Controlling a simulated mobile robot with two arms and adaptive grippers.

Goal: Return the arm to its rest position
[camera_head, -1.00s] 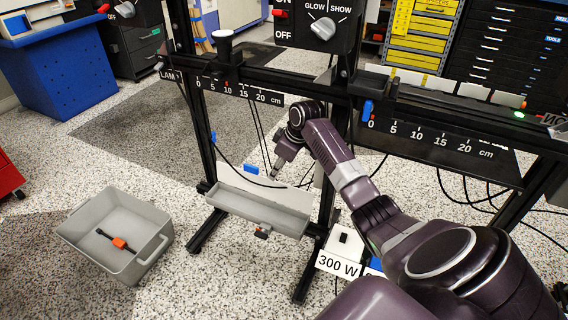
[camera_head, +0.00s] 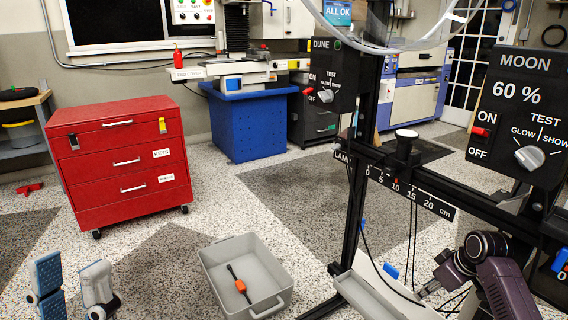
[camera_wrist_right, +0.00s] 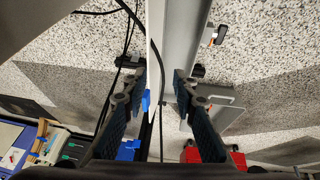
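My right arm, dark purple, comes in at the lower right of the head view, and its right gripper (camera_head: 428,291) points down and left beside the black frame, close to the grey trough (camera_head: 372,297). In the right wrist view the right gripper (camera_wrist_right: 159,74) is open, its two dark fingers apart with nothing gripped. A pale panel edge and the trough show beyond the fingers. My left gripper (camera_head: 72,272) is at the bottom left of the head view, fingers up and apart, with nothing between them. The left arm itself is out of view.
The black frame carries a ruler bar (camera_head: 395,182), the MOON box (camera_head: 519,112) and the DUNE box (camera_head: 330,72). Cables hang near the right gripper. A grey bin (camera_head: 216,275) holding an orange-and-black item (camera_head: 240,286) is on the floor. A red cabinet (camera_head: 120,160) stands behind, with open floor between.

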